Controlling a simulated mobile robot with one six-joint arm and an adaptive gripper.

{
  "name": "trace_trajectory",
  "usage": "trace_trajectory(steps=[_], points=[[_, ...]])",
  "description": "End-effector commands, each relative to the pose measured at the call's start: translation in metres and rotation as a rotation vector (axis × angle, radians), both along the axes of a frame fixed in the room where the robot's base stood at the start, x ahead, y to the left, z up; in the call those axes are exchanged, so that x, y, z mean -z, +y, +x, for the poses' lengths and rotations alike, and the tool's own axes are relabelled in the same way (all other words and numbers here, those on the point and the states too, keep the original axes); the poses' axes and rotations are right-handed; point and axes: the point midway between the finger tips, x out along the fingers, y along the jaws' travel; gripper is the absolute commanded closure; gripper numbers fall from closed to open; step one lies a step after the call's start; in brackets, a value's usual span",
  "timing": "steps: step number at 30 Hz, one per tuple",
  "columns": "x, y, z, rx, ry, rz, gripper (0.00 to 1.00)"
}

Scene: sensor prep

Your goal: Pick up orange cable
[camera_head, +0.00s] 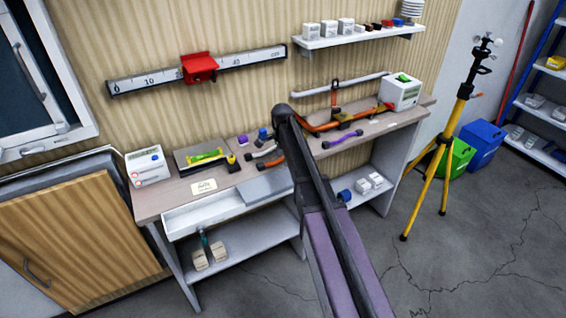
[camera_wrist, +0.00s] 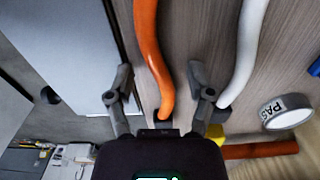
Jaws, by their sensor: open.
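In the wrist view the orange cable (camera_wrist: 150,55) lies on the wood-grain bench top. It runs from the top edge down to a dark end between my fingers. My gripper (camera_wrist: 160,82) is open, one finger on each side of the cable's lower part, with gaps on both sides. I cannot tell how high the fingers are above the bench. In the head view a short orange piece (camera_head: 271,162) shows just left of my arm, which hides my gripper there.
A white cable (camera_wrist: 246,48) lies close right of my right finger. A tape roll (camera_wrist: 286,112) and a yellow item (camera_wrist: 215,133) are nearby. A grey panel (camera_wrist: 65,40) lies to the left. In the head view a purple cable (camera_head: 342,139) and an orange pipe assembly (camera_head: 322,127) lie right of my arm.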

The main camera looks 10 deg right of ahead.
Motion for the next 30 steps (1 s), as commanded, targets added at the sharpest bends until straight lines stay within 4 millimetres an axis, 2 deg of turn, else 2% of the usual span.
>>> trace_trajectory(steps=[16,23,30], points=[[-0.0002,-0.0001,0.0,0.0,0.0,0.0,0.31],[-0.0002,-0.0003,0.0001,0.0,0.0,0.0,1.0],[-0.0002,-0.0004,0.0,0.0,0.0,0.0,1.0]])
